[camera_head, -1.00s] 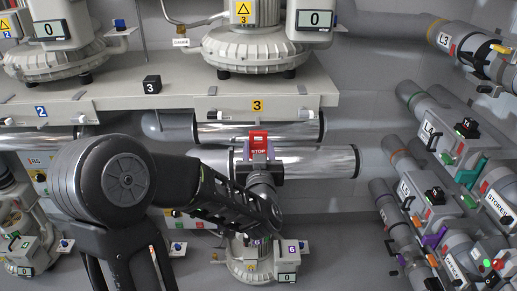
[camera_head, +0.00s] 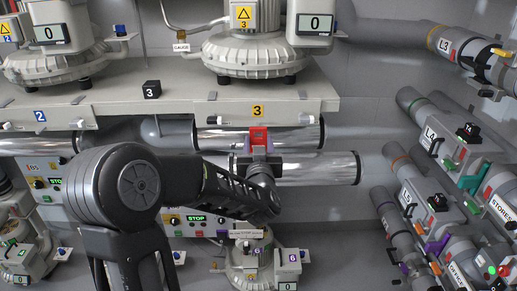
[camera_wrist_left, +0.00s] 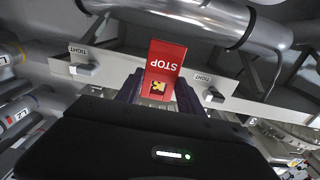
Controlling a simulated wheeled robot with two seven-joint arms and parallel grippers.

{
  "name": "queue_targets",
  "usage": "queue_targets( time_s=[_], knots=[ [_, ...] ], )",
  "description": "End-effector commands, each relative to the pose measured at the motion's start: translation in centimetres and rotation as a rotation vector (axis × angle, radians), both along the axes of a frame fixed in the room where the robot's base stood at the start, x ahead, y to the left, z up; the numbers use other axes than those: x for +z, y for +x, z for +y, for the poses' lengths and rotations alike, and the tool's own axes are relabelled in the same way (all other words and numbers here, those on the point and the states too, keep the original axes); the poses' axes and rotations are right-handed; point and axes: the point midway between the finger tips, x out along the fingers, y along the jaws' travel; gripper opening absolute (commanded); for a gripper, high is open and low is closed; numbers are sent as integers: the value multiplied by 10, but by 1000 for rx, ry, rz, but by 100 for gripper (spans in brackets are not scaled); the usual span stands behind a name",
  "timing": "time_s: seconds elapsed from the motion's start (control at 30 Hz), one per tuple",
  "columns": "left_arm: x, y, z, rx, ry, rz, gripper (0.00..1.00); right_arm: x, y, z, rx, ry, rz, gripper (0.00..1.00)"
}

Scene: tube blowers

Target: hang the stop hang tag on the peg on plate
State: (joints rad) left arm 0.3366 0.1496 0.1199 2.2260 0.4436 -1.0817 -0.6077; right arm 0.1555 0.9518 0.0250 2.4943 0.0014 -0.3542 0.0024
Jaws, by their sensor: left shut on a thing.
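The red stop hang tag (camera_head: 259,137) is held up in front of the pale plate (camera_head: 285,114) on the shelf's front edge, below the yellow "3" label. My left gripper (camera_head: 259,155) is shut on its lower part. In the left wrist view the tag (camera_wrist_left: 164,68) stands between the dark fingers (camera_wrist_left: 158,98), with "STOP" upside down and a yellow mark below it. The plate (camera_wrist_left: 118,62) runs behind the tag there. I cannot make out the peg; the tag may hide it. Whether the tag touches the plate I cannot tell. My right gripper is not in view.
Shiny pipes (camera_head: 320,168) run just below and behind my gripper. A black cube (camera_head: 151,90) marked 3 sits on the shelf. Valved pipes (camera_head: 430,140) line the right wall.

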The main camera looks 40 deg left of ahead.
Motion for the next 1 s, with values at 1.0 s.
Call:
queue_targets(
  time_s=[1.0],
  knots=[
    [-8,44,34,0,0,0,6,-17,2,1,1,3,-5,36]
  ],
)
